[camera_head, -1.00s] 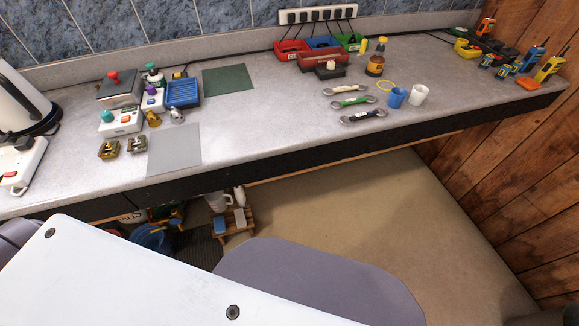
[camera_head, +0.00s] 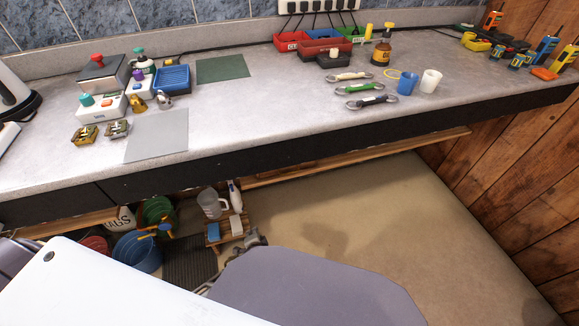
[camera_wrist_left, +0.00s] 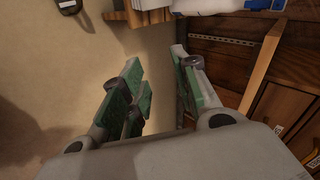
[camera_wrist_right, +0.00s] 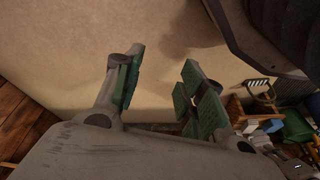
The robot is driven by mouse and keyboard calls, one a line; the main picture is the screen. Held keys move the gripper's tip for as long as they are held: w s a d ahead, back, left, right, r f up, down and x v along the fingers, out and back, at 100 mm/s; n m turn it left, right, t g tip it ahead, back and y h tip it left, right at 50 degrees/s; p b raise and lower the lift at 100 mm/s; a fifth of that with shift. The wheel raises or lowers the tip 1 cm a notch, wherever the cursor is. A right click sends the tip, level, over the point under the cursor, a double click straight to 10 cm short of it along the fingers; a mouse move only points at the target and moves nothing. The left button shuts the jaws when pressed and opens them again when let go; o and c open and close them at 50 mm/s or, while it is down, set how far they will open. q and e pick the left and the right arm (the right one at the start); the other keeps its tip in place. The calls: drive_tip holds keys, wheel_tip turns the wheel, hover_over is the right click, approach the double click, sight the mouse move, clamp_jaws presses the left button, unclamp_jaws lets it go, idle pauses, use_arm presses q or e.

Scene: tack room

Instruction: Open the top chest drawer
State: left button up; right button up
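A brown wooden front with drawer-like panels and small labels (camera_wrist_left: 272,118) shows at the right edge of the left wrist view. I cannot tell whether it is the chest or which drawer is the top one. A pale upright wooden edge (camera_wrist_left: 262,65) stands before it. My left gripper (camera_wrist_left: 158,62) is open and empty, with the panels to its right and apart from it. My right gripper (camera_wrist_right: 163,60) is open and empty over bare floor. No chest drawer is recognisable in the head view, where my own arm parts cover the lower area.
A long grey worktop (camera_head: 240,125) carries lidded boxes, trays, brushes and bottles. Below it are a blue bucket (camera_head: 137,252), a jug (camera_head: 212,203) and a small wooden rack (camera_head: 231,226). A plank wall (camera_head: 510,180) closes the right side. The floor (camera_head: 375,225) in the middle is clear.

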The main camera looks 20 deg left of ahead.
use_arm(q)
drive_tip(key=w+d+r+m+t+b, duration=0.3)
drive_tip(key=w+d+r+t+b, duration=0.1)
drive_tip(key=r, duration=0.5)
drive_tip(key=w+d+r+m+t+h+b, duration=0.1)
drive_tip(key=w+d+r+m+t+b, duration=0.3)
drive_tip(key=w+r+t, duration=0.3)
drive_tip(key=w+d+r, duration=0.1)
drive_tip(key=w+r, duration=0.1)
drive_tip(key=w, duration=0.1)
drive_tip(key=shift+d+r+m+t+b, duration=0.25)
drive_tip(key=shift+d+m+t+b, duration=0.05)
drive_tip(key=shift+d+t+b, duration=0.1)
use_arm(e)
drive_tip(key=a+r+t+y, duration=0.1)
drive_tip(key=a+r, duration=0.3)
drive_tip(key=r, duration=0.8)
drive_tip(key=shift+w+a+r+y, duration=0.15)
drive_tip(key=shift+w+a+y, duration=0.1)
drive_tip(key=shift+w+y, duration=0.1)
use_arm(q)
drive_tip(key=shift+w, duration=0.2)
